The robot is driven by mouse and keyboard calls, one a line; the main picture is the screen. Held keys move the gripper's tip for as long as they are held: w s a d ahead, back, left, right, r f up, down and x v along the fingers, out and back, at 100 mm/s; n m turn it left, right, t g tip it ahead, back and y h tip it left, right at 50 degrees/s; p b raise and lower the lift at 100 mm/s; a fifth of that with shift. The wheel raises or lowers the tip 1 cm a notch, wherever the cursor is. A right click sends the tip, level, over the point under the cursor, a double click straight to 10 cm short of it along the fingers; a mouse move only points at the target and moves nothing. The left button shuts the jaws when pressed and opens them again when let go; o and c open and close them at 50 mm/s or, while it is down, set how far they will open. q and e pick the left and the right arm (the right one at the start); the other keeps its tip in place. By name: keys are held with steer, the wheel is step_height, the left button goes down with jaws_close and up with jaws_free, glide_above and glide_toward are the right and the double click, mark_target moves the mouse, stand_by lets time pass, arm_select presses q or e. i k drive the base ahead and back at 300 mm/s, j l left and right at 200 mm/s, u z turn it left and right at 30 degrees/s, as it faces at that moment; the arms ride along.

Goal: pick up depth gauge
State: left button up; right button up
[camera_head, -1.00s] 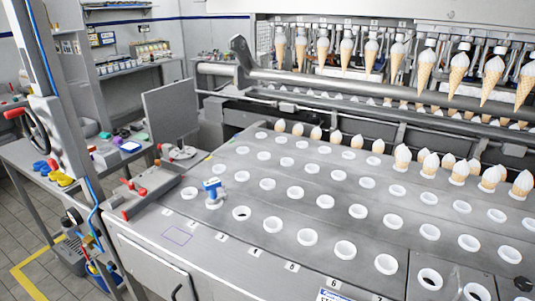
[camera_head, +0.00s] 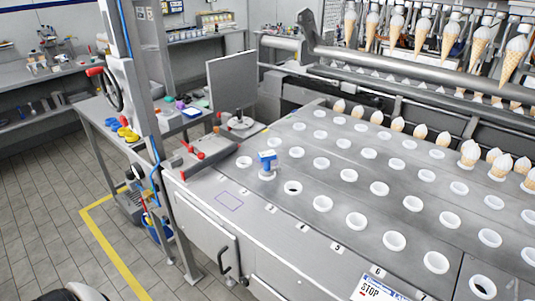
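A small tool with a blue top (camera_head: 266,159), which looks like the depth gauge, stands upright in the near-left part of the steel conveyor plate (camera_head: 310,200). Its pale lower end sits in or over one of the white-ringed holes; which of the two I cannot tell. Nothing is touching its blue top. Neither of my grippers shows in the view.
Rows of white-ringed holes cover the plate, and several filled cones (camera_head: 396,124) stand at its far side. Red-handled clamps (camera_head: 197,153) lie left of the tool. A grey post (camera_head: 140,100) with a handwheel rises at left. Tiled floor (camera_head: 60,215) is open at lower left.

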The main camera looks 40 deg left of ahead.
mark_target(266, 156)
steer(key=j+u, duration=0.1)
steer(key=j, duration=0.6)
steer(key=i+j+u, duration=0.1)
steer(key=j, duration=0.6)
steer(key=i, duration=0.05)
